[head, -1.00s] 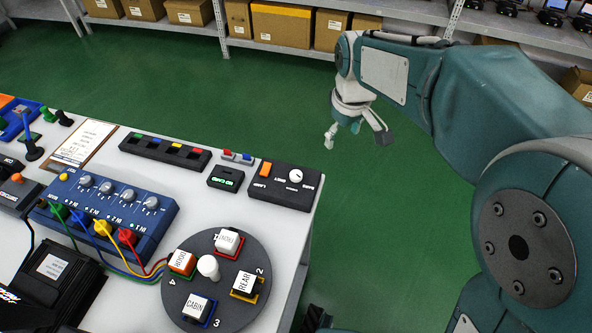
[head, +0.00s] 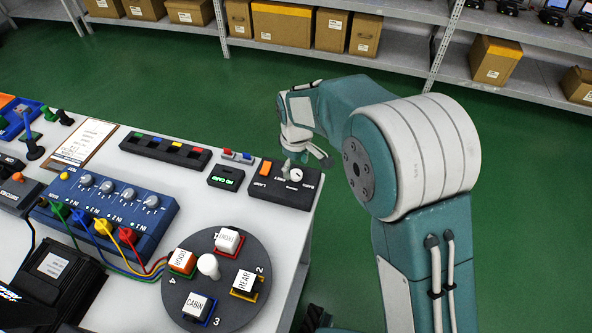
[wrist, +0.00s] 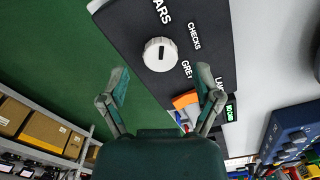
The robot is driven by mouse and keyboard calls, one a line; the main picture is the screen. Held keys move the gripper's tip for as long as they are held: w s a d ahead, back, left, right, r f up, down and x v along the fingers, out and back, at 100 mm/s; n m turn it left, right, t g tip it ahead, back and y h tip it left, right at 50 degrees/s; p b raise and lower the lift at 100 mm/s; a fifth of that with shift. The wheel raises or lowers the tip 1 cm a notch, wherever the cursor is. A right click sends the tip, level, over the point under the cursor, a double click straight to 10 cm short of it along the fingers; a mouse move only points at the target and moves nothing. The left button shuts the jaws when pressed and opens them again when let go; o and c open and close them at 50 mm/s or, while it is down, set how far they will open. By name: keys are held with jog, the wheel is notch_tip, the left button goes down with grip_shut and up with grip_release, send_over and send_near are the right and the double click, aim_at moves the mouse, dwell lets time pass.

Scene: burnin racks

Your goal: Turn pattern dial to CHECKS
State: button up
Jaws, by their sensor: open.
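The pattern dial (head: 296,174) is a round white knob on a dark box (head: 268,192) at the right end of the table. In the wrist view the dial (wrist: 159,54) shows large, with the labels BARS, CHECKS and GREY around it. A dark mark lies across its face; which label it points to I cannot tell for sure. My gripper (head: 306,163) is open and empty, just behind and above the box. In the wrist view its fingers (wrist: 162,82) are spread wide, with the dial between and beyond them, apart from both.
An orange switch (head: 266,169) sits on the same box, left of the dial. A small box with a green display (head: 226,177) stands beside it. A round turntable (head: 240,306) with labelled blocks and a blue knob panel (head: 105,208) are nearer. Green floor lies beyond the table.

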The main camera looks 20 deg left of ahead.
aim_at(296, 175)
jog(key=shift+a+f, duration=0.1)
jog(key=shift+f, duration=1.05)
jog(key=shift+c, duration=0.3)
grip_shut()
jog(key=shift+m, duration=0.4)
jog(key=m, duration=0.5)
jog(key=shift+f+m, duration=0.1)
jog(key=shift+m, duration=0.2)
jog(key=m, duration=0.5)
jog(key=shift+m, duration=0.3)
